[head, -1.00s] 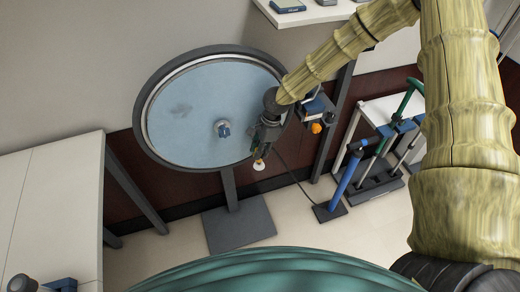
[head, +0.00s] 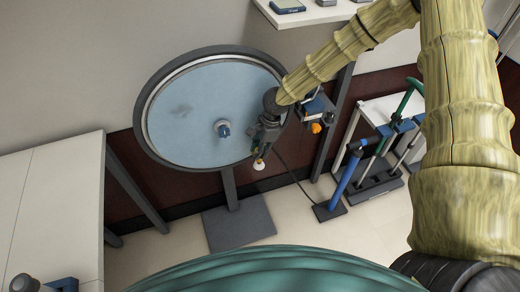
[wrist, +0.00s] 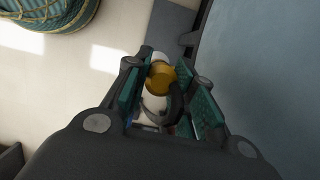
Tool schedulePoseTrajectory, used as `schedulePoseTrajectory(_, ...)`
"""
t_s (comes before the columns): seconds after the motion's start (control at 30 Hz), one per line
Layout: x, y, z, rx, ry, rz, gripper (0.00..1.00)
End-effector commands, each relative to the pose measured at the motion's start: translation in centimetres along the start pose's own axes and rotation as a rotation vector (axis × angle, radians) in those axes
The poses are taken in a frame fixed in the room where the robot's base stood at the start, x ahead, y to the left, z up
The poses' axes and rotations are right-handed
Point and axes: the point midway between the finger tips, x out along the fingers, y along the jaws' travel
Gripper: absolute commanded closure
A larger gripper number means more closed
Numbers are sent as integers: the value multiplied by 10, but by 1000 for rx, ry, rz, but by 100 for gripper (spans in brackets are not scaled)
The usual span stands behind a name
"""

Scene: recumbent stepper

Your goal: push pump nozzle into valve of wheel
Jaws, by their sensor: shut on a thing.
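The wheel (head: 185,110) is a large pale blue disc with a dark rim and a small blue hub, standing upright on a grey post. My gripper (head: 262,155) is in front of its lower right rim. In the wrist view, my gripper (wrist: 162,85) is shut on the pump nozzle (wrist: 160,76), a piece with an orange-yellow band and a white end, between teal pads. The nozzle's pale end (head: 258,165) shows just below the fingers in the head view. The wheel's face (wrist: 270,60) fills the right of the wrist view. I cannot make out the valve.
A blue floor pump (head: 345,180) stands right of the wheel, with a thin dark hose running towards my gripper. A rack with a green-handled pump (head: 405,105) is further right. A white table (head: 50,200) is at left. A shelf is above.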

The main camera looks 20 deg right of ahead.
Motion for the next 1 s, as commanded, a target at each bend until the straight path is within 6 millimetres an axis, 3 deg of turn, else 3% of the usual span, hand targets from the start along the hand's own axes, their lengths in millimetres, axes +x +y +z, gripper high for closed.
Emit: schedulePoseTrajectory(1.0,13,0,-3,0,0,-1,100)
